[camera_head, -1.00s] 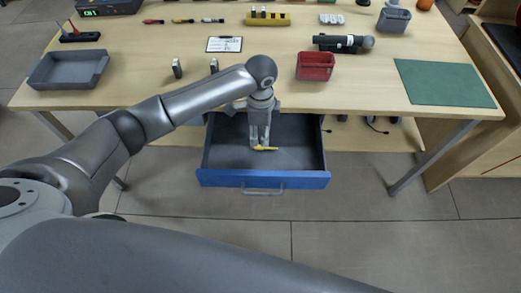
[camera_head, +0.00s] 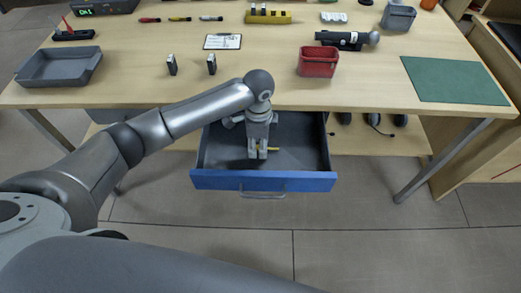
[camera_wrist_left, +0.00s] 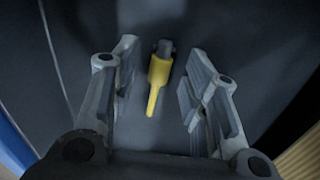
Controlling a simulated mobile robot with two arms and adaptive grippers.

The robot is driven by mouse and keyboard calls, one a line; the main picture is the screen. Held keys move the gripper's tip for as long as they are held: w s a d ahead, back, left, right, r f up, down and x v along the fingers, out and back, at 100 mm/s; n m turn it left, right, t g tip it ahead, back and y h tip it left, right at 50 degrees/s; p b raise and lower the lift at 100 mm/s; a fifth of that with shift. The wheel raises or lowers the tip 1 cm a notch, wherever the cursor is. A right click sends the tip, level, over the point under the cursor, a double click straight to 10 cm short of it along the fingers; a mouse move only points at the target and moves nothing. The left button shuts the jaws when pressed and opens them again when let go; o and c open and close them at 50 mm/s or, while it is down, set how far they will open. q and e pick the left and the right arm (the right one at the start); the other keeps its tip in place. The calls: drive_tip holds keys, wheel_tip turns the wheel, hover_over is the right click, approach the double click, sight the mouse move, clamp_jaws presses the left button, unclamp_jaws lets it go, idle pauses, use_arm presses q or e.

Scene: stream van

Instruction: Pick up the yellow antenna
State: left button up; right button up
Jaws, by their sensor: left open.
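The yellow antenna (camera_wrist_left: 158,75) lies on the dark floor of the open drawer, with a grey end pointing away in the left wrist view. In the head view only a small yellow part of the antenna (camera_head: 273,149) shows beside my fingers. The blue-fronted drawer (camera_head: 220,180) is pulled out under the table. My left gripper (camera_head: 258,154) reaches down into the drawer. In the left wrist view its fingers (camera_wrist_left: 158,88) are open, one on each side of the antenna, with gaps to both. My right gripper is not in view.
The wooden table (camera_head: 350,90) overhangs the drawer's back. On it are a grey tray (camera_head: 60,82), a red bin (camera_head: 318,62), a green mat (camera_head: 455,80), a clipboard (camera_head: 222,42) and a black cylindrical device (camera_head: 345,40). The drawer's walls stand close around my gripper.

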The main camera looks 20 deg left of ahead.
use_arm(q)
drive_tip(key=shift+c, duration=0.3)
clamp_jaws()
drive_tip(key=shift+r, duration=0.15)
